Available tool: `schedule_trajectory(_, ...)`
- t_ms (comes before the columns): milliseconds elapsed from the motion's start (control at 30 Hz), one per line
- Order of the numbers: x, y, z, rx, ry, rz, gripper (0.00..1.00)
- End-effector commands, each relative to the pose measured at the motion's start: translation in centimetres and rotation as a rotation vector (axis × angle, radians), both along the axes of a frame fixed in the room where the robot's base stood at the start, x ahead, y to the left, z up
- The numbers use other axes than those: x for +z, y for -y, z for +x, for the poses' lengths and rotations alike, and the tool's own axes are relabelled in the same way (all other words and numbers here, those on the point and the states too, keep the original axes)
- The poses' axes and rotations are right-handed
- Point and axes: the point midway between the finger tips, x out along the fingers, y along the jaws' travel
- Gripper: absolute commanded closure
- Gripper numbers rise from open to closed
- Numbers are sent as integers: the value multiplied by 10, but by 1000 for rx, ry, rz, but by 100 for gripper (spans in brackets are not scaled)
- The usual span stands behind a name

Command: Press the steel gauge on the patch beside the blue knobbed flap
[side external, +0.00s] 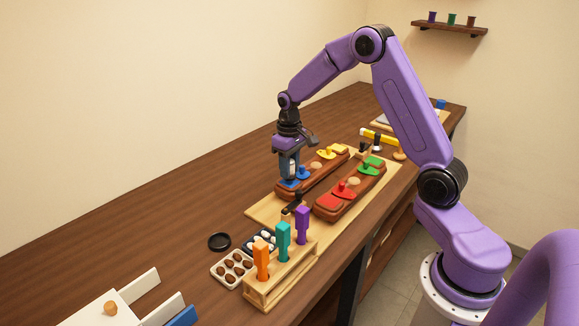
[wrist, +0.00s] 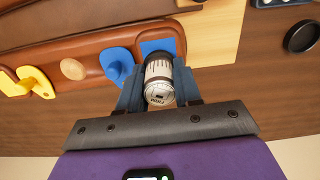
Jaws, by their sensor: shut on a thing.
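My gripper (wrist: 158,88) is shut on the steel gauge (wrist: 159,82), a silver cylinder with dark markings. In the side view the gauge (side external: 289,167) is upright between the fingers, its lower end just over the blue patch (side external: 289,184). In the wrist view the gauge overlaps the near part of the blue patch (wrist: 157,46); I cannot tell whether they touch. The blue knobbed flap (wrist: 117,64) lies right beside this patch on the brown leather saddle piece (wrist: 85,45). The flap also shows in the side view (side external: 304,173).
The same piece carries a yellow flap (side external: 326,154) and yellow patch (side external: 340,147). A second leather piece beside it has red (side external: 343,188) and green (side external: 372,167) flaps. A wooden rack (side external: 282,272) with coloured handles and a round black lid (side external: 219,241) stand nearer.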

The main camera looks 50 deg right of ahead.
Motion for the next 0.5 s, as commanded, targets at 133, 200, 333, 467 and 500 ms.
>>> schedule_trajectory(133,-1,0,0,0,1,0,88)
schedule_trajectory(200,-2,0,0,0,1,0,88)
schedule_trajectory(333,-4,0,0,0,1,0,88)
schedule_trajectory(467,-5,0,0,0,0,0,88)
schedule_trajectory(500,-6,0,0,0,0,0,88)
